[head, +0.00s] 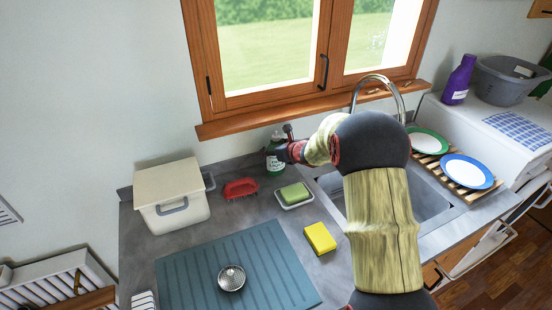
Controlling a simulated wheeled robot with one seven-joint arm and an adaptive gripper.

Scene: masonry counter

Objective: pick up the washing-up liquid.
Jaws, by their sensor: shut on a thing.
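The washing-up liquid (275,163) is a green bottle with a pale label, at the back of the counter near the wall below the window. It looks upright. My gripper (281,149) reaches it from the right and is shut on its upper part. The fingers are small and partly hidden by my arm. I cannot tell whether the bottle's base touches the counter.
A red brush (240,188) and a green soap in a white dish (294,195) lie close in front of the bottle. A lidded cream bin (172,195) stands left. A yellow sponge (320,238) and a ribbed blue mat (195,275) lie nearer. The sink (434,205) is right.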

